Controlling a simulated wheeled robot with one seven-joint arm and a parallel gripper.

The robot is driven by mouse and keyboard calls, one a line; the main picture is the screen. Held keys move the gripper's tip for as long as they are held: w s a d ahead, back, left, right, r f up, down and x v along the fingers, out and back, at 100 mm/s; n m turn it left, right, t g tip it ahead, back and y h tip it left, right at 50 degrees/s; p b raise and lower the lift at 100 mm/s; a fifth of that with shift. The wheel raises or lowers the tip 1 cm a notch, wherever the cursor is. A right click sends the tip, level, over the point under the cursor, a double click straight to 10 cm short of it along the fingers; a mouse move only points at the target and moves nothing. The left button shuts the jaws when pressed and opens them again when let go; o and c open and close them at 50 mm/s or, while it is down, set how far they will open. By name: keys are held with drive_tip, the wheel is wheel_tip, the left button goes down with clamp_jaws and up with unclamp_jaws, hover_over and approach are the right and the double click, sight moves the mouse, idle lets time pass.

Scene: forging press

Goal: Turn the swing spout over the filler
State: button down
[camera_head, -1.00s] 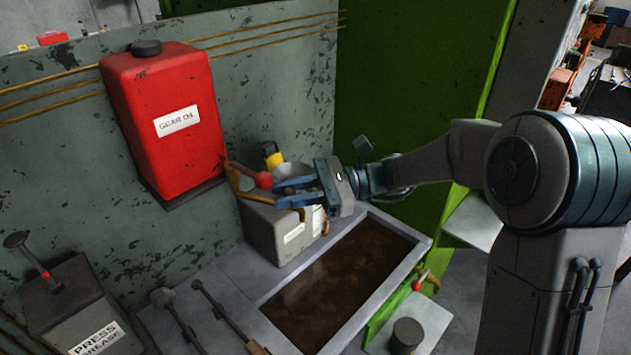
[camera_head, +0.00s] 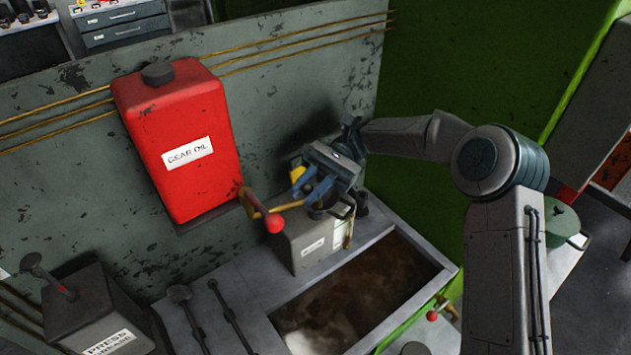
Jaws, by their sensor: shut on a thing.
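The swing spout (camera_head: 251,199) is a brass pipe with a red ball knob (camera_head: 275,223), below the lower right corner of the red gear oil tank (camera_head: 180,140). My gripper (camera_head: 285,203) has blue fingers reaching left to the spout, just beside the knob, and it appears shut on it. The exact contact is partly hidden by the fingers. The grey box (camera_head: 311,246) with a white label stands under the gripper. A dark round part on its top, which seems to be the filler, is largely hidden by my gripper, so I cannot tell whether the spout's end is above it.
A trough of brown liquid (camera_head: 365,290) lies in front of the box. A press grease box (camera_head: 95,310) is at the lower left. The green wall (camera_head: 440,70) rises behind my arm.

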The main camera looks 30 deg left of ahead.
drive_tip(key=shift+w+a+n+h+p, duration=0.4)
drive_tip(key=shift+a+n+h, duration=0.25)
drive_tip(key=shift+h, duration=0.45)
drive_tip(key=c, duration=1.3)
unclamp_jaws()
drive_tip(key=shift+r, duration=0.1)
drive_tip(key=w+d+r, duration=0.4)
drive_tip(key=d+r, duration=0.6)
drive_tip(key=d, duration=0.1)
drive_tip(key=shift+r, duration=0.4)
